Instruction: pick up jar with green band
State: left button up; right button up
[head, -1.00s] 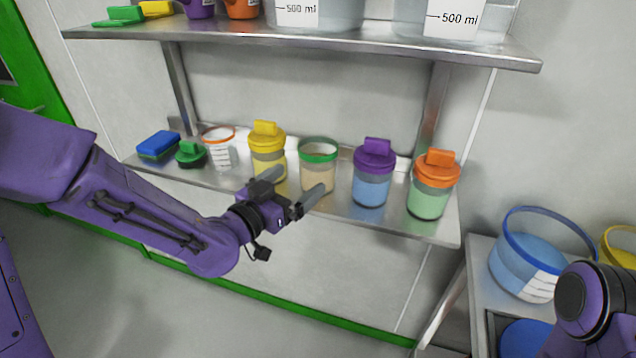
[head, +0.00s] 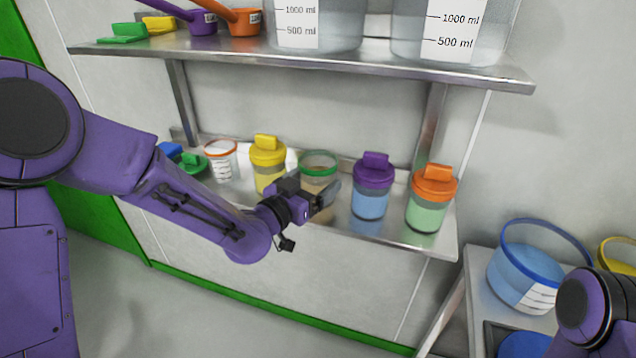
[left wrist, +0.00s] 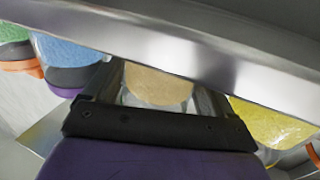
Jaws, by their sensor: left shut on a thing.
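The jar with the green band (head: 318,161) is clear and open at the top, with beige contents. It stands on the lower shelf between the yellow-lidded jar (head: 267,152) and the purple-lidded jar (head: 373,172). My left gripper (head: 326,190) is at its front and shut on it, hiding its lower part in the head view. In the left wrist view the jar's beige contents (left wrist: 158,85) show between the fingers. I cannot tell any gap between jar and shelf. My right gripper is not in view.
An orange-lidded jar (head: 433,190) stands at the shelf's right end. A loose green lid (head: 193,163) and an orange-rimmed cup (head: 222,158) stand at left. The upper shelf (head: 300,55) overhangs. A blue-rimmed bucket (head: 525,280) stands lower right.

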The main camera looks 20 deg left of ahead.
aim_at(306, 174)
pick_arm(q)
jog(key=shift+r+p, duration=0.3)
jog(key=shift+r, duration=0.1)
notch_tip(306, 174, up, 3)
jog(key=shift+f+p, duration=0.15)
jog(key=shift+p, duration=1.05)
jog(key=s+a+r+p, duration=0.7)
jog(key=s+p, duration=0.5)
jog(key=p, duration=0.4)
notch_tip(306, 174, up, 2)
jog(key=shift+a+r+p, duration=0.25)
jog(key=shift+a+p, duration=0.1)
jog(key=shift+p, duration=0.05)
jog(key=shift+w, duration=0.15)
